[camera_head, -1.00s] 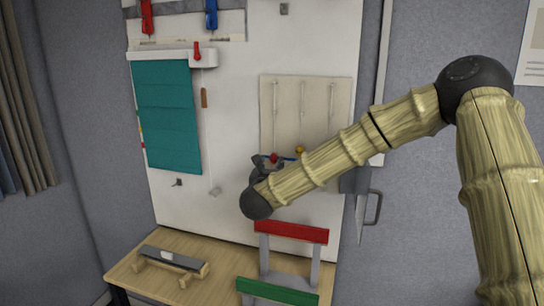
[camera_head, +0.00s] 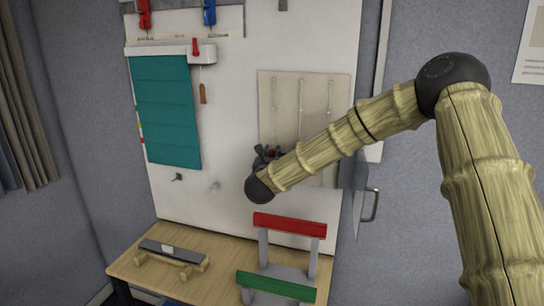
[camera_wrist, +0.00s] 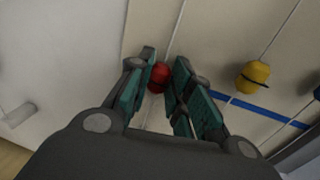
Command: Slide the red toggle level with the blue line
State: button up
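The red toggle (camera_wrist: 158,77) is a round knob on the leftmost cord of a pale board. In the wrist view it sits between the fingertips of my gripper (camera_wrist: 162,78); whether the fingers press on it I cannot tell. The blue line (camera_wrist: 262,111) crosses the board to the right, its left part hidden by the right finger. The toggle looks roughly in line with its extension, but the angle is steep. In the head view my gripper (camera_head: 267,155) is at the board's left part, and my arm hides the blue line.
A yellow knob (camera_wrist: 253,77) hangs on the middle cord, above the blue line, close right of my fingers. A teal blind (camera_head: 168,112) hangs to the left. Below are a red-topped rack (camera_head: 290,225) and a wooden table (camera_head: 222,262).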

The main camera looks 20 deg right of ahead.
grip_shut()
jog(key=b, duration=0.3)
jog(key=shift+f+b, duration=0.3)
jog(key=shift+f, duration=0.1)
jog(key=shift+r, duration=0.2)
jog(key=o, duration=0.7)
grip_release()
jog(key=shift+d, duration=0.1)
jog(key=shift+o, duration=0.2)
jog(key=v, duration=1.2)
